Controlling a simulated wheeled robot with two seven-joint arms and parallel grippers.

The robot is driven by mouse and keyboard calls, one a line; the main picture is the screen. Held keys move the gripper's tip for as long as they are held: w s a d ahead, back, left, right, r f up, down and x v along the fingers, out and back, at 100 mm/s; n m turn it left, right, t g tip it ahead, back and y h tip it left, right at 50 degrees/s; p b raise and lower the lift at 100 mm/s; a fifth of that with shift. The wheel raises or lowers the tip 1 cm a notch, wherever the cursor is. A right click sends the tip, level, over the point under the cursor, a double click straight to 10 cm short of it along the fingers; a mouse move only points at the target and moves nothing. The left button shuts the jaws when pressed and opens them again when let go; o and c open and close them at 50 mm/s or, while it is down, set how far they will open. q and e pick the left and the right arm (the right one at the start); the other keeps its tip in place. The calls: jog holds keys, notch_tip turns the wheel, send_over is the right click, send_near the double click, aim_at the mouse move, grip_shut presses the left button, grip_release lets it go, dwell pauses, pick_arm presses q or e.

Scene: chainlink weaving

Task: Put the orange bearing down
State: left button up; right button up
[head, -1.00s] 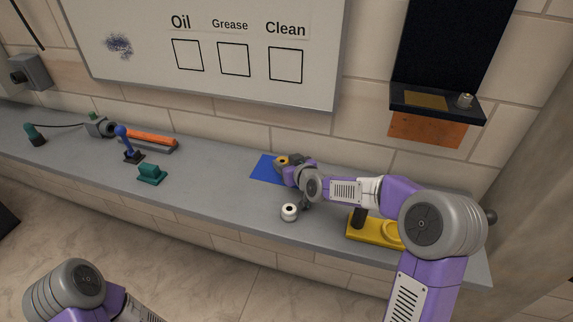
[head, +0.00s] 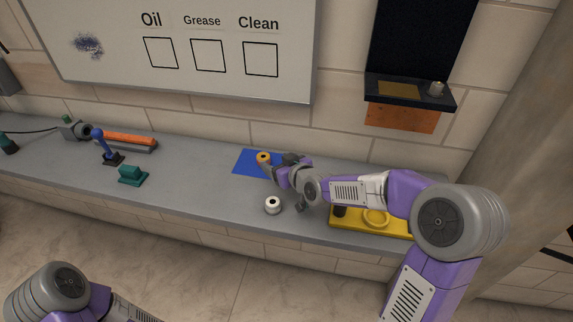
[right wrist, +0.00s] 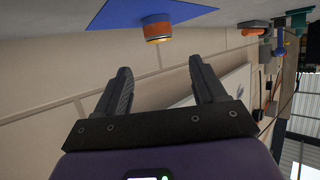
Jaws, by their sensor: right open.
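The orange bearing (head: 263,158) sits on the blue mat (head: 243,167) on the grey bench, near the wall. In the right wrist view, where the scene appears upside down, the orange bearing (right wrist: 157,28) rests on the blue mat (right wrist: 113,12). My right gripper (head: 279,164) is just to the right of the bearing. Its two fingers (right wrist: 163,82) are spread with nothing between them, and a gap separates them from the bearing. My left arm shows at the lower left of the head view, but its gripper is out of frame.
A white bearing (head: 272,205) stands in front of the mat. A yellow fixture (head: 372,221) lies under my right arm. A green block (head: 132,175) and a blue tool (head: 102,145) stand to the left. A dark shelf (head: 410,93) hangs above.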

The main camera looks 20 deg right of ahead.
jog(key=v, duration=0.4)
jog(key=shift+s+r+p, duration=0.3)
jog(key=shift+s+p, duration=0.05)
jog(key=shift+p, duration=0.05)
